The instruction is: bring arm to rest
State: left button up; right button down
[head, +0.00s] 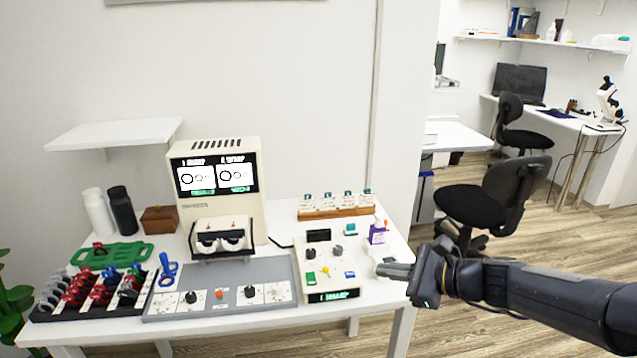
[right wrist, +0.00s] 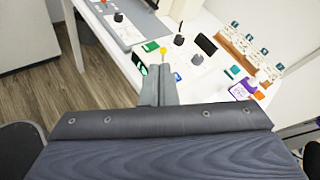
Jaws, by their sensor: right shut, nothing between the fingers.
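My right gripper (head: 394,270) comes in from the right in the head view, its fingers shut and empty. It is at the right edge of the white table (head: 380,305), beside the small control box (head: 331,291) with knobs and a green display. In the right wrist view the closed fingers (right wrist: 160,88) point toward that box, near its green display. From these views I cannot tell whether the fingers touch anything. My left gripper is in neither view.
A black chair (head: 497,190) stands at right. Floor shows right of the table.

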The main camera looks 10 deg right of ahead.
jog(key=s+a+r+n+g+p, duration=0.2)
jog(key=s+a+r+n, duration=0.15)
jog(key=s+n, duration=0.35)
jog(key=s+d+f+n+g+h+p, duration=0.1)
jog(key=s+n+h+p, duration=0.1)
jog(key=s+n, duration=0.4)
jog(key=s+d+n+h+p, duration=0.2)
jog(key=s+n+h, duration=0.2)
jog(key=s, duration=0.9)
jog(key=n, duration=0.3)
jog(key=shift+s+f+g, duration=0.4)
